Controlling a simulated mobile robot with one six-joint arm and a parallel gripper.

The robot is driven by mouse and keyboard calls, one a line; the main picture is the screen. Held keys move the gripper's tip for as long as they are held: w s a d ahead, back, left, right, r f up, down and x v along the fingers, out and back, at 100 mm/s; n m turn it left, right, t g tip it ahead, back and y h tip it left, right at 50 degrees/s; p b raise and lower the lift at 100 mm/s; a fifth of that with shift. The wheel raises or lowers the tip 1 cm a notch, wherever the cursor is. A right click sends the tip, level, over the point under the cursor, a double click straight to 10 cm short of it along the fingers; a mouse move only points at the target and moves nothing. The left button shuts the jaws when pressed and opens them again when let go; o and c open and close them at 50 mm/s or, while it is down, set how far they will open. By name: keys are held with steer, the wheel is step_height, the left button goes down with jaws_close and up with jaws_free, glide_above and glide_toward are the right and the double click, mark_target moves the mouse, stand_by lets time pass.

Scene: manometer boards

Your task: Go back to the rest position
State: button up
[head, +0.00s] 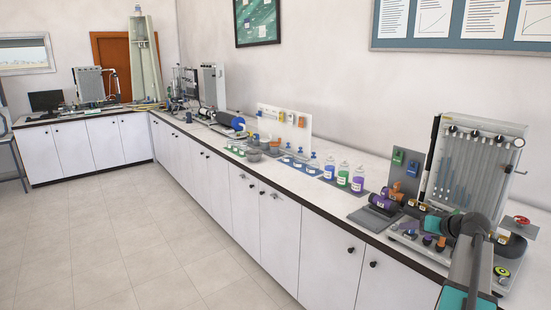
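My arm (476,262) rises from the bottom right of the head view, with grey links and teal parts. It bends left at a dark joint toward a small teal end, where my gripper (433,224) seems to be. This end is over or in front of the bench's right part, close to the manometer board (468,165). The fingers are too small and covered to make out, so I cannot see whether they are open or hold anything.
A long white bench (330,185) runs along the wall. Near my arm are purple cylinders (383,203), small fittings (428,240) and a red-handled part (521,220). Bottles (343,175) stand farther left. The tiled floor (130,240) at left is clear.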

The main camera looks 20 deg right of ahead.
steer(key=w+a+f+n+g+y, duration=0.1)
steer(key=w+a+f+g, duration=0.1)
steer(key=a+f, duration=0.65)
steer(key=w+a+f+g+y, duration=0.1)
steer(key=a+f, duration=0.4)
steer(key=a, duration=0.6)
steer(key=w+a+f+n+g+y, duration=0.1)
steer(key=w+a+f+g, duration=0.1)
steer(key=a+f, duration=0.6)
steer(key=s+a+f+n+g+h, duration=0.15)
steer(key=s+a+f, duration=0.25)
steer(key=a, duration=0.5)
steer(key=s+a+f+g, duration=0.2)
steer(key=s+a+f, duration=0.2)
steer(key=a, duration=0.4)
steer(key=s+a+f+n+g+h, duration=0.15)
steer(key=s+a+f, duration=0.25)
steer(key=a, duration=0.5)
steer(key=s+f+g+b, duration=0.3)
steer(key=s+f+b, duration=0.3)
steer(key=s+f, duration=0.7)
steer(key=s+a+f+g+b, duration=0.1)
steer(key=s+f+g+b, duration=0.2)
steer(key=s+f+b, duration=0.4)
steer(key=s+f, duration=0.7)
steer(key=f, duration=0.5)
steer(key=shift+a+f+y, duration=0.15)
steer(key=shift+f+y, duration=0.15)
steer(key=shift+f, duration=0.1)
